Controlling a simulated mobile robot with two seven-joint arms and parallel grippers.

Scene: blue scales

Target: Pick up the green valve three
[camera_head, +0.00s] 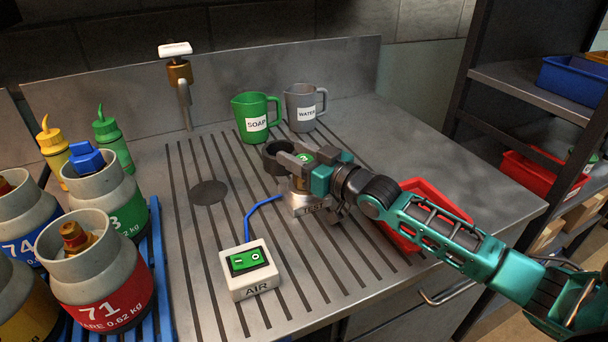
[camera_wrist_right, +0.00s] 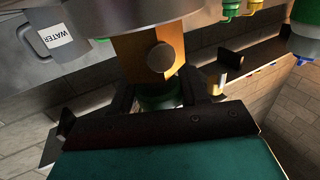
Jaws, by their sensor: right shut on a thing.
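The green valve (camera_head: 328,154) is at the TEST stand (camera_head: 312,208), partly hidden by my right gripper (camera_head: 303,166). In the right wrist view, its brass body (camera_wrist_right: 138,58) and a green part (camera_wrist_right: 158,97) show between the dark fingers of my right gripper (camera_wrist_right: 155,105). That gripper is shut on the valve. Whether the valve still touches the stand cannot be told. My left gripper is not in view.
Green SOAP jug (camera_head: 257,117) and grey WATER jug (camera_head: 304,106) stand behind the gripper. A white AIR box (camera_head: 249,270) with a blue hose sits in front. A red tray (camera_head: 425,190) lies under my arm. Gas bottles (camera_head: 100,265) crowd the left.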

